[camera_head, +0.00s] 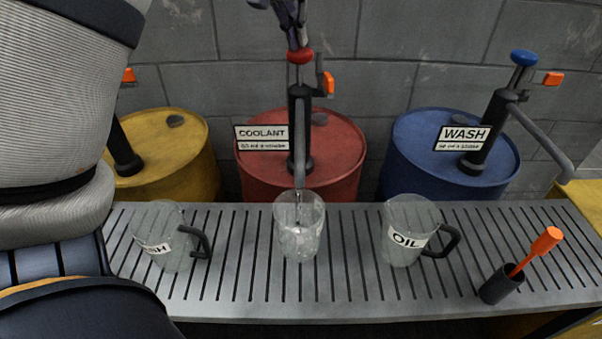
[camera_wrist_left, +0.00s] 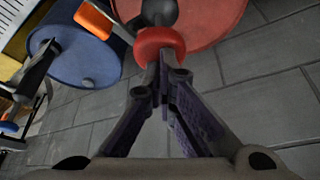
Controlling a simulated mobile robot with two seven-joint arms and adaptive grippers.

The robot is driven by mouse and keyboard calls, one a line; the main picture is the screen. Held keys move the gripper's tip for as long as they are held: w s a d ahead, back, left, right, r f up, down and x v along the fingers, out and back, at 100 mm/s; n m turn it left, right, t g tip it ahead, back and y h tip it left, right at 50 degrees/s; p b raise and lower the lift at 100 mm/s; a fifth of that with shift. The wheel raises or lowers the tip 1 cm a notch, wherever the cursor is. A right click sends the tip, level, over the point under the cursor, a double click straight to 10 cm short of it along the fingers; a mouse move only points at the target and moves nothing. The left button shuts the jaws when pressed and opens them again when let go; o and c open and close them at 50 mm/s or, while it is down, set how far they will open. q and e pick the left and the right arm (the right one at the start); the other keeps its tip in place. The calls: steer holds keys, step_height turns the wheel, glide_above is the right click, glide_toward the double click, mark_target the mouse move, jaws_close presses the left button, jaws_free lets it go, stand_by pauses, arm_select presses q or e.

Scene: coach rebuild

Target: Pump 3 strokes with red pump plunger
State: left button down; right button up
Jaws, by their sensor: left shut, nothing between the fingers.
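The red pump plunger knob (camera_head: 300,56) sits on top of the black pump on the red coolant drum (camera_head: 262,168). The plunger stands a little above the pump body (camera_head: 302,130). My left gripper (camera_head: 294,38) is directly above the knob, shut with nothing between its fingers. In the left wrist view the shut fingertips (camera_wrist_left: 163,78) point at the red knob (camera_wrist_left: 158,36) and seem to touch it, though I cannot be sure. A clear jug (camera_head: 300,235) stands under the coolant spout; I cannot tell if it holds liquid. My right gripper is out of view.
A blue wash drum (camera_head: 412,160) with a blue-knobbed pump stands at right, a yellow drum (camera_head: 165,145) at left. Clear jugs (camera_head: 165,240) (camera_head: 405,235) stand on the slatted bench (camera_head: 340,285). A black cup (camera_head: 498,287) holds an orange-handled tool.

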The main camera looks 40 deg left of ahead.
mark_target(297, 51)
arm_select(q)
steer(key=shift+f, duration=2.45)
steer(key=shift+r, duration=3.7)
